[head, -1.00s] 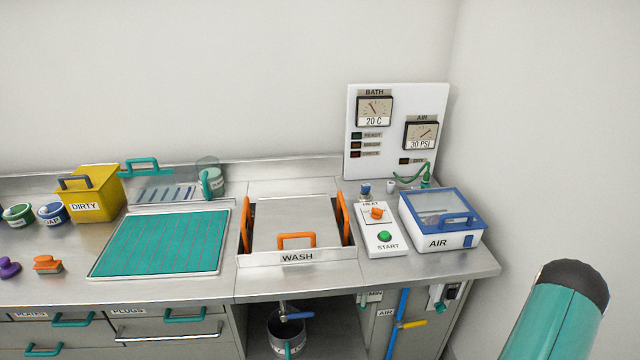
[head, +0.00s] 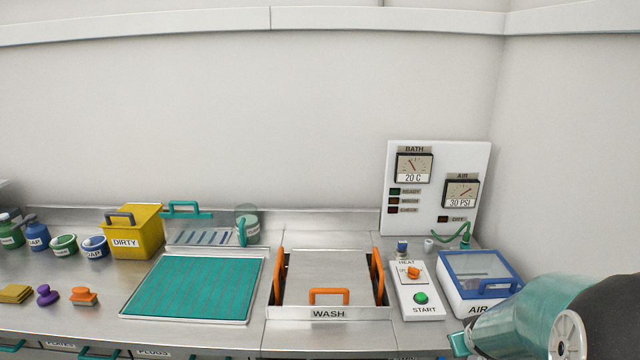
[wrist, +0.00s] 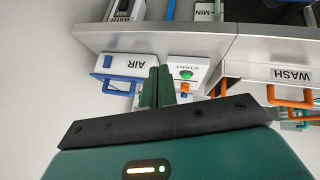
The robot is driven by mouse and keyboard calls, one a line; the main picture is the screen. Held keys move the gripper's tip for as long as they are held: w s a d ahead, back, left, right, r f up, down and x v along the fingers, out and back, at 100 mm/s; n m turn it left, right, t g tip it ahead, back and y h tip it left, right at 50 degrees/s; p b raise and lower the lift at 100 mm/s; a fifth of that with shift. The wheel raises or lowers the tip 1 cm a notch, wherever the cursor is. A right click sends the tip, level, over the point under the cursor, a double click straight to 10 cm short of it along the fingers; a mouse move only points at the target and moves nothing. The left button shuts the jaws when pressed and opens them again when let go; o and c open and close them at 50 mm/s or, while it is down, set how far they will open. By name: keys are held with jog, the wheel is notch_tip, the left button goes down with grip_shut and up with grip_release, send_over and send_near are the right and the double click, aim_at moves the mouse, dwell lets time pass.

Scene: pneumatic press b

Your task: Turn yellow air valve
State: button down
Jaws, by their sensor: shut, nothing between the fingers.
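The yellow air valve is not visible in either current view. A short piece of the blue air pipe (wrist: 171,9) shows at the top edge of the upside-down wrist view, below the counter front. My gripper (wrist: 160,84) is shut and empty in the wrist view. Its fingers appear in front of the white and blue AIR box (wrist: 146,62) and beside the START panel (wrist: 190,66), touching neither as far as I can tell. In the head view my arm covers the lower right corner, and the gripper's fingertips are not clear there.
The counter front edge (wrist: 150,38) runs across the wrist view. The AIR box (head: 480,275), START panel (head: 418,290) and WASH basin (head: 329,313) stand on the counter. The gauge board (head: 437,190) reads 30 PSI for air. A side wall (head: 570,150) bounds the right.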

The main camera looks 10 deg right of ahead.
jog(key=s+a+r+y, duration=0.1)
jog(key=s+a+r, duration=0.5)
jog(key=a+r, duration=0.5)
jog(key=shift+a+r, duration=0.25)
jog(key=shift+a, duration=0.7)
jog(key=c, duration=2.1)
grip_release()
jog(key=s+a+r, duration=0.1)
jog(key=s+a, duration=0.2)
jog(key=s+a+r+y, duration=0.1)
jog(key=s+a+r, duration=0.1)
jog(key=s+a, duration=0.2)
jog(key=s+a+r+g+y, duration=0.1)
jog(key=s+a+r, duration=0.1)
jog(key=s+a, duration=0.1)
jog(key=shift+s+a+r, duration=0.1)
jog(key=shift+s+a, duration=0.15)
jog(key=shift+s, duration=0.5)
jog(key=o, duration=0.4)
jog(key=shift+s+a+y, duration=0.1)
jog(key=shift+s+y, duration=0.1)
jog(key=shift+y, duration=0.1)
jog(key=o, duration=0.4)
jog(key=shift+c, duration=0.2)
jog(key=shift+o, duration=0.2)
jog(key=shift+w, duration=0.1)
